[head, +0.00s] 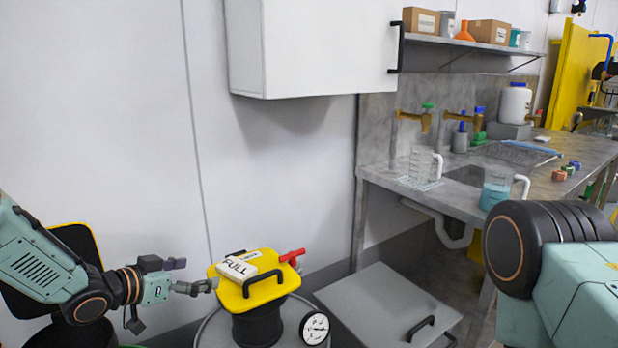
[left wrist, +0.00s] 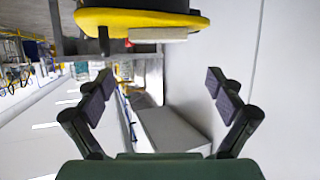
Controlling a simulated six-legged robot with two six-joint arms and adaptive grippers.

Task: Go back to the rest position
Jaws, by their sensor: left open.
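My left gripper (head: 192,275) reaches in from the lower left of the head view, just left of the yellow-topped drum unit (head: 262,284). Its fingers are spread with nothing between them. In the left wrist view the two dark fingers (left wrist: 160,98) stand wide apart, and the yellow top (left wrist: 145,20) shows beyond them at the upper edge. A white block labelled FULL (head: 238,268) lies on the yellow top, apart from the fingers. My right arm's links fill the lower right of the head view; its gripper is out of view.
A red handle (head: 292,256) and a round gauge (head: 314,328) are on the drum unit. A grey lidded box (head: 372,300) stands right of it. A steel counter (head: 560,185) holds beakers and taps. A white cabinet (head: 315,50) hangs above. The wall behind my left gripper is bare.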

